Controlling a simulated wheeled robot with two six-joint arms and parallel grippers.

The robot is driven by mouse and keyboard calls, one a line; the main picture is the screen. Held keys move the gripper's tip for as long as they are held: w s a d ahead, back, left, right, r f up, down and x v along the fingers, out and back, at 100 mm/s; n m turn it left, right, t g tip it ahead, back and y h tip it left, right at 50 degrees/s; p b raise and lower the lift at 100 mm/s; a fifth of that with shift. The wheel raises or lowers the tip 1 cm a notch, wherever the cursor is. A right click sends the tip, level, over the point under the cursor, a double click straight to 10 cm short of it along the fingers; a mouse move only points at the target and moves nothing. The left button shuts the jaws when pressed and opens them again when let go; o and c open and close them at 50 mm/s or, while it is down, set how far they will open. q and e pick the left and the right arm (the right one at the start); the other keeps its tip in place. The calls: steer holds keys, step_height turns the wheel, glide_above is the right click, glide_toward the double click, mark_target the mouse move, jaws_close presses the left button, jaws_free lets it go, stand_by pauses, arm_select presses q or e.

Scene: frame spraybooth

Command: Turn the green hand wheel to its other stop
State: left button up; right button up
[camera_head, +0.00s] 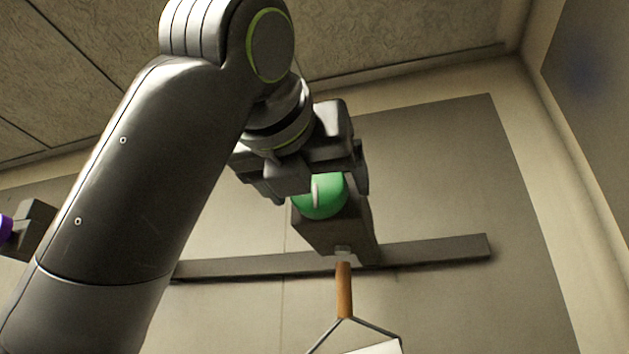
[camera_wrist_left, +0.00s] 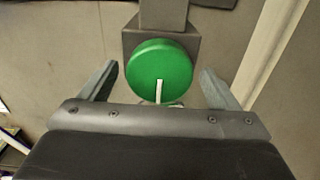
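The green hand wheel (camera_head: 322,200) sits on a dark grey box-shaped mount (camera_head: 345,232) on the wall. In the left wrist view the wheel (camera_wrist_left: 157,68) is a round green disc with a white mark running from near its centre to its lower edge. My left gripper (camera_head: 316,184) is in front of the wheel and hides part of it in the head view. In the left wrist view its two fingers (camera_wrist_left: 160,84) stand open, one to each side of the wheel, with small gaps visible. My right gripper is not in view.
A grey horizontal rail (camera_head: 440,250) runs along the wall behind the mount. A wooden handle (camera_head: 344,290) with a wire frame shows below the mount. A purple part (camera_head: 5,228) on a dark grey block is at the far left. The wall right of the wheel is clear.

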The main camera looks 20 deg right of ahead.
arm_select(q)
steer(key=b+v, duration=0.5)
steer(key=v, duration=1.2)
steer(key=shift+a, duration=0.2)
steer(key=shift+s, duration=0.1)
